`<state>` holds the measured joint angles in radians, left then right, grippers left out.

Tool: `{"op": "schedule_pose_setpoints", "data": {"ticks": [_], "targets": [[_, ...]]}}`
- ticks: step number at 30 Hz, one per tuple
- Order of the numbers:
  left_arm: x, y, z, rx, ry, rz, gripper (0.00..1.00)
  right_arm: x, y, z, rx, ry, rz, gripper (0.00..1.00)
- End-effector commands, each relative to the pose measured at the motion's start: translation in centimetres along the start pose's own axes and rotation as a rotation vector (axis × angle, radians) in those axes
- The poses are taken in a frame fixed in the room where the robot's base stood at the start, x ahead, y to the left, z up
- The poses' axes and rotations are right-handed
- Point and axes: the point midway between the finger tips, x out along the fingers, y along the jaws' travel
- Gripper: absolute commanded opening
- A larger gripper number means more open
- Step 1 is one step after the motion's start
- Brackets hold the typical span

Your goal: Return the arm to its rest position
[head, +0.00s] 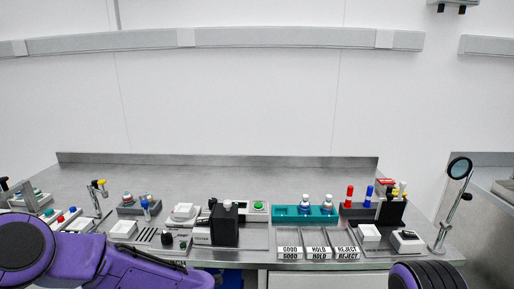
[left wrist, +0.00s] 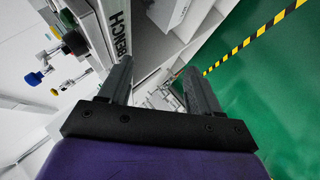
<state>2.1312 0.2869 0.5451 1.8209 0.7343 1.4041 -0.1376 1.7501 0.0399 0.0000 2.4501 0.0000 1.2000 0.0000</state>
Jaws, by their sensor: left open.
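My left gripper (left wrist: 158,88) shows in the left wrist view with its two dark fingers spread apart and nothing between them. It points past the side of the bench, with the green floor to the right. In the head view my left arm, purple and black, comes in at the lower left in front of the bench's front edge; its gripper is out of frame. A dark rounded part of my right arm shows at the bottom right. My right gripper is not in view.
The steel bench (head: 240,175) carries a black tester (head: 225,226), a teal rack (head: 290,213) with bottles, labelled trays (head: 318,252) and a magnifier stand (head: 458,170). In the left wrist view, coloured taps (left wrist: 75,43) stand at left and yellow-black tape (left wrist: 262,32) marks the green floor (left wrist: 265,90).

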Motion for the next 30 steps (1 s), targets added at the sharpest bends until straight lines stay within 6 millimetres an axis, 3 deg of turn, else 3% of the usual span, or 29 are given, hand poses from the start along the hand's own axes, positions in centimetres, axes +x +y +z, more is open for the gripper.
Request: {"op": "schedule_pose_setpoints", "data": {"ticks": [1,5,6,9,12,15,18,30], "targets": [[0.8,-4.4,0.4,0.159,-0.037,0.03,0.63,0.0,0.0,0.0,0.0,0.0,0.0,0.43],[1.3,-16.1,0.1,0.552,-0.192,0.055,0.63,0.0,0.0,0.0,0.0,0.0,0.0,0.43],[0.9,-19.6,-0.6,0.658,-0.243,0.04,0.63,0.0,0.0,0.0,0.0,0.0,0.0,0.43],[-0.8,-27.9,-3.2,0.892,-0.368,-0.025,0.63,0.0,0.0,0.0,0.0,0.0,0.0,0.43],[-2.8,-34.0,-6.7,1.063,-0.451,-0.107,0.63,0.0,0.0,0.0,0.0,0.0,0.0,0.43],[-3.9,-37.5,-9.8,1.155,-0.468,-0.184,0.63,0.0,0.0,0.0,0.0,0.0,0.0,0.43],[-4.1,-39.3,-11.0,1.198,-0.468,-0.224,0.63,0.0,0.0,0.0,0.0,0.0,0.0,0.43],[-4.2,-39.6,-10.9,1.197,-0.472,-0.23,0.63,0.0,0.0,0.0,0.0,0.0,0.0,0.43]]}}
